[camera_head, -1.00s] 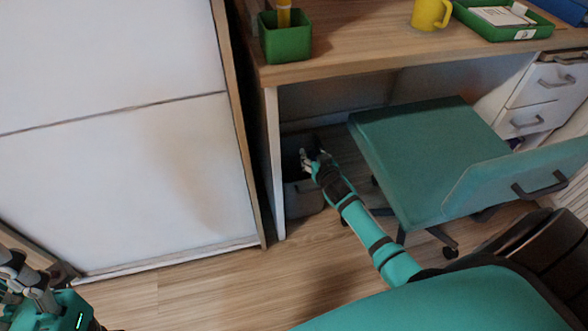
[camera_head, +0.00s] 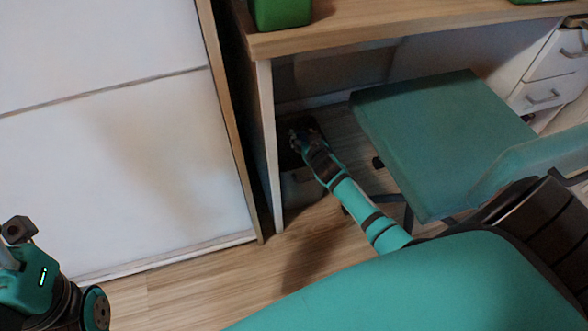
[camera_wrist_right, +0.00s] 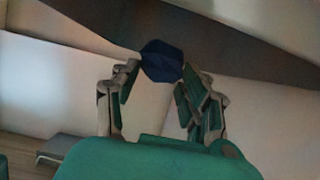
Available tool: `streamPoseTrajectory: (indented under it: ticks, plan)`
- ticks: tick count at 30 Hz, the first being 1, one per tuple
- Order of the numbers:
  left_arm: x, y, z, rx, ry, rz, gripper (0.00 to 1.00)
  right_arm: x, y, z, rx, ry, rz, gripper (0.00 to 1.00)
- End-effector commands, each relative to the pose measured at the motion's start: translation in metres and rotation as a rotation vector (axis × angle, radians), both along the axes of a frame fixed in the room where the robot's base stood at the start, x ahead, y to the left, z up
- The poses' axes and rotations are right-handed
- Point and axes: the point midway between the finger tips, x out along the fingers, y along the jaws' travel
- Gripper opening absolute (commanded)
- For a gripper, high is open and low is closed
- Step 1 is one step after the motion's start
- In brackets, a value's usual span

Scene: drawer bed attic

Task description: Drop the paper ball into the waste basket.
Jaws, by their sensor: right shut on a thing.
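The paper ball (camera_wrist_right: 162,62) is dark blue and sits between the fingertips of my right gripper (camera_wrist_right: 157,73) in the right wrist view. In the head view my right gripper (camera_head: 300,130) reaches under the desk, over the dark opening of the grey waste basket (camera_head: 299,188). I cannot tell how far above the rim it is, and the ball does not show clearly there. Much of the basket is behind my right arm and the desk leg. Part of my left gripper (camera_head: 18,231) shows at the lower left edge, away from the basket; its fingers are not clear.
The desk (camera_head: 380,32) overhangs the basket, with its side panel (camera_head: 268,150) close on the left. A teal chair (camera_head: 440,130) stands close to the right of my arm. A white wardrobe (camera_head: 120,170) fills the left. Wooden floor (camera_head: 190,285) is open in front.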

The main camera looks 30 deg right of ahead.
Motion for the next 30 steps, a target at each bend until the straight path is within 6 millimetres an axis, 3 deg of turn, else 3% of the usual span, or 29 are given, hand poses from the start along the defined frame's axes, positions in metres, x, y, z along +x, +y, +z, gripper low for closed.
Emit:
streamPoseTrajectory:
  ticks: [9,10,15,25,30]
  plan:
    - [0.0,-0.001,0.002,0.002,-0.008,-0.001,0.4,0.0,0.0,-0.001,-0.001,0.0,0.0,0.32]
    - [0.0,-0.001,0.002,0.002,-0.008,-0.001,0.4,0.0,0.0,-0.001,-0.001,0.0,0.0,0.48]
    - [0.0,-0.001,0.002,0.002,-0.008,-0.001,0.4,0.0,0.0,-0.001,0.0,0.0,0.0,0.7]
    - [0.001,-0.001,0.001,0.002,-0.007,-0.001,0.4,-0.003,0.001,-0.001,0.0,0.0,0.0,0.71]
    - [0.001,-0.001,0.001,0.002,-0.007,-0.001,0.4,-0.02,0.005,0.006,-0.001,0.0,0.001,0.71]
